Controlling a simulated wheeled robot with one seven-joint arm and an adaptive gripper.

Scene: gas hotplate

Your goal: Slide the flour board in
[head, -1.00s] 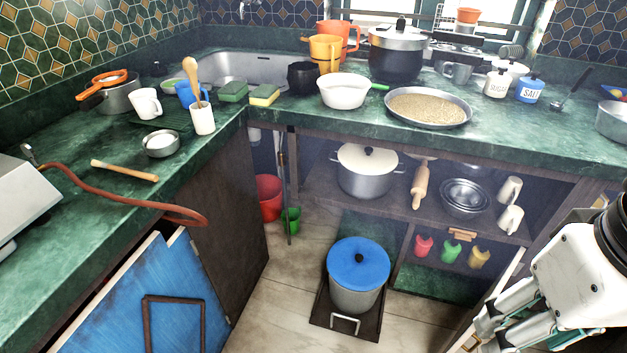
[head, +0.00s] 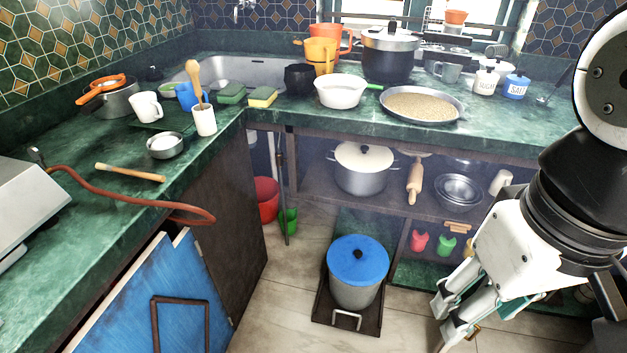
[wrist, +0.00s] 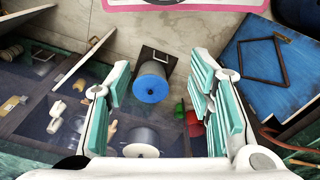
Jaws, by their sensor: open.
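The flour board (head: 372,320) is a dark flat board on the floor, sticking out from under the counter. It has a pale metal handle (head: 347,321) on its front edge. A grey bin with a blue lid (head: 358,261) stands upright on it. My gripper (head: 447,317) is open and empty, to the right of the board and apart from it in the head view. In the wrist view the board (wrist: 149,58) and the blue-lidded bin (wrist: 151,88) show between my spread fingers, some distance beyond them.
A blue door (head: 140,300) is at lower left. Floor in front of the board is clear.

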